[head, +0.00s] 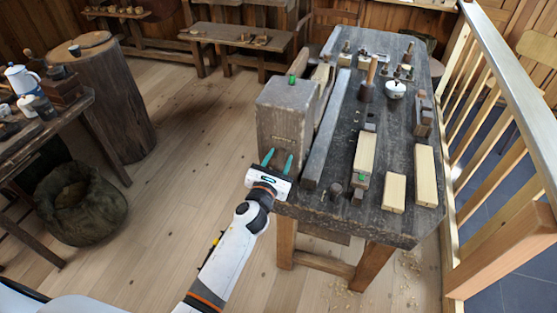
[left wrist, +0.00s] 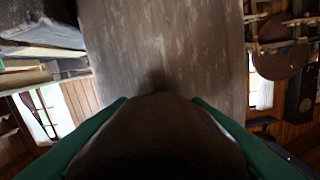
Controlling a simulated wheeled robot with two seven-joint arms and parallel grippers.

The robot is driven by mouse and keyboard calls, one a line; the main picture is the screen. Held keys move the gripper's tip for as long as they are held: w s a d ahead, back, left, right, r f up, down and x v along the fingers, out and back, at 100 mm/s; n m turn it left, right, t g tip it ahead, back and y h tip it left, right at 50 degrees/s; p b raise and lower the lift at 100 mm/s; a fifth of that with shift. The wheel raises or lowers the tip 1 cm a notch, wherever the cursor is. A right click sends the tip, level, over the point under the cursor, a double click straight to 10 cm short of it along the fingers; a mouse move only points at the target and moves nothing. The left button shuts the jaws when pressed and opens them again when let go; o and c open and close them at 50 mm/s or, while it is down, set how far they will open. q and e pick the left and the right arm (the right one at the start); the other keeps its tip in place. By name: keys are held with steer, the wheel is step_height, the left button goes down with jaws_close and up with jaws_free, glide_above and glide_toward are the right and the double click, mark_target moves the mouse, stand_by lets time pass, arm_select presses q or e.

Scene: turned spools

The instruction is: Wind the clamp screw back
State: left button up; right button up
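My left gripper (head: 278,160) stands in front of the near face of a big grey wooden block (head: 286,118) at the left end of the workbench. Its two green fingers are apart and point at the block. In the left wrist view, a dark brown rounded thing (left wrist: 158,135) fills the space between the fingers, with the grey wood face (left wrist: 165,45) behind it. It may be the clamp screw's head, but I cannot tell for sure, nor whether the fingers press on it. No screw shows clearly in the head view. My right gripper is not in view.
The floor left of the bench is open, up to a stump (head: 105,100) and sack (head: 80,205).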

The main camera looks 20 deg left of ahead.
arm_select(q)
steer(key=shift+n, duration=0.3)
steer(key=n, duration=0.3)
steer(key=shift+n+b, duration=0.4)
steer(key=n, duration=0.6)
steer(key=shift+b, duration=0.35)
steer(key=n, duration=0.5)
steer(key=shift+r+n, duration=0.1)
steer(key=shift+n, duration=0.3)
steer(key=n, duration=0.5)
steer(key=shift+a+r, duration=0.1)
steer(key=n, duration=0.5)
steer(key=shift+r+n, duration=0.1)
steer(key=shift+n, duration=0.3)
steer(key=n+p, duration=0.1)
steer(key=n, duration=0.4)
steer(key=shift+p, duration=0.35)
steer(key=n+p, duration=0.1)
steer(key=n, duration=0.9)
steer(key=shift+n+p, duration=0.3)
